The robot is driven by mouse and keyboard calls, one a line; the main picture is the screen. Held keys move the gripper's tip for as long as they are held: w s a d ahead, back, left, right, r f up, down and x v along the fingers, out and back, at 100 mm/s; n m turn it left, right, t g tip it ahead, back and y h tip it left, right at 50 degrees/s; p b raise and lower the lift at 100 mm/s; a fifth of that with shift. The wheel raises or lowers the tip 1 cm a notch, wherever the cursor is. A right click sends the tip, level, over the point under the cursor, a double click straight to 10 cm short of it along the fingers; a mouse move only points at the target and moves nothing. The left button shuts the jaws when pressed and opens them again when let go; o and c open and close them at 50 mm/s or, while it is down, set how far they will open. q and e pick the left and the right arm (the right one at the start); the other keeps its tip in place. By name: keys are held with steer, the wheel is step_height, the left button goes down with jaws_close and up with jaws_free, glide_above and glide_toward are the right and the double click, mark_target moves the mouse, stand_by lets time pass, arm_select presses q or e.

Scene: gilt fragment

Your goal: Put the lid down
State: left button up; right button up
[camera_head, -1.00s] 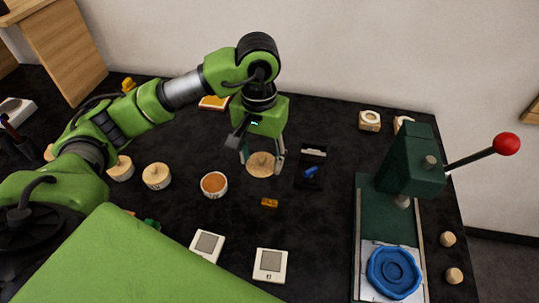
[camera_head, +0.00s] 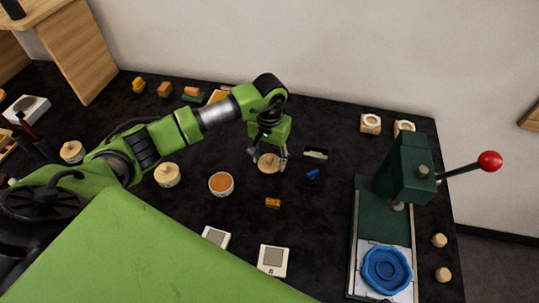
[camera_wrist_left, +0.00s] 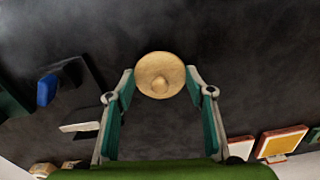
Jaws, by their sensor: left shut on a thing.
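The lid (camera_head: 269,163) is a round, light wooden disc with a small knob. My left gripper (camera_head: 268,158) is shut on it, pointing down over the dark table. In the left wrist view the lid (camera_wrist_left: 160,70) sits between the two fingertips (camera_wrist_left: 160,84), with the knob facing the camera. I cannot tell whether the lid touches the table or hangs just above it. An open round pot (camera_head: 221,183) with orange-brown content stands to the left and nearer. My right gripper is not in view.
A blue piece (camera_head: 312,174) lies close to the right of the gripper. An orange block (camera_head: 273,203) lies nearer. A green press (camera_head: 404,165) with a red-knobbed lever stands on the right. Lidded pots (camera_head: 168,174) stand left. Dark table between pot and press is mostly clear.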

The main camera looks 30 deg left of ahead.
mark_target(270, 158)
arm_select(q)
steer(key=shift+f+b, duration=0.25)
steer(key=shift+b, duration=0.1)
steer(key=o, duration=0.9)
steer(key=shift+r, duration=0.1)
steer(key=shift+r+p, duration=0.25)
steer(key=shift+p, duration=0.1)
steer(key=shift+w+r+b, duration=0.1)
steer(key=shift+r+b, duration=0.2)
step_height(270, 158, up, 11)
steer(key=b, duration=0.3)
steer(key=shift+r+b, duration=0.15)
steer(key=shift+b, duration=0.15)
